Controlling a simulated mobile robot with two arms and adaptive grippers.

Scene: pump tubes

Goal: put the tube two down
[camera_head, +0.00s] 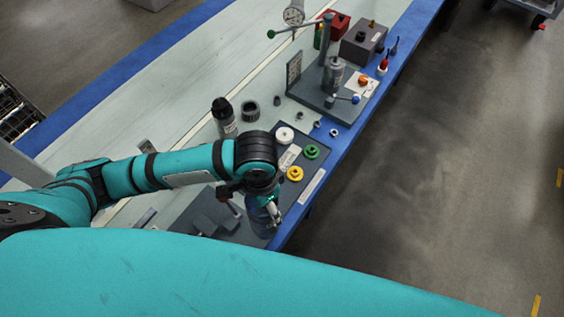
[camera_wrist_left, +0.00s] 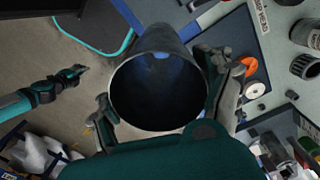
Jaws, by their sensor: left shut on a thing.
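My left gripper (camera_head: 270,206) is shut on a dark, hollow tube (camera_head: 260,224), low beside the front blue edge of the bench in the head view. In the left wrist view the tube (camera_wrist_left: 158,92) fills the middle, its round open end facing the camera, with one finger of the left gripper (camera_wrist_left: 160,85) on each side. In the head view the arm and gripper partly cover the tube, and I cannot tell whether its lower end touches anything. What looks like my right gripper (camera_wrist_left: 70,77) shows at the left of the wrist view, too small to judge.
A dark tray (camera_head: 318,170) with white, green and yellow round parts lies beside the gripper. A grey fixture (camera_head: 210,217) with a red-tipped handle is left of it. A black-capped bottle (camera_head: 223,118) and a press stand (camera_head: 325,98) are farther along. Open floor lies right of the bench.

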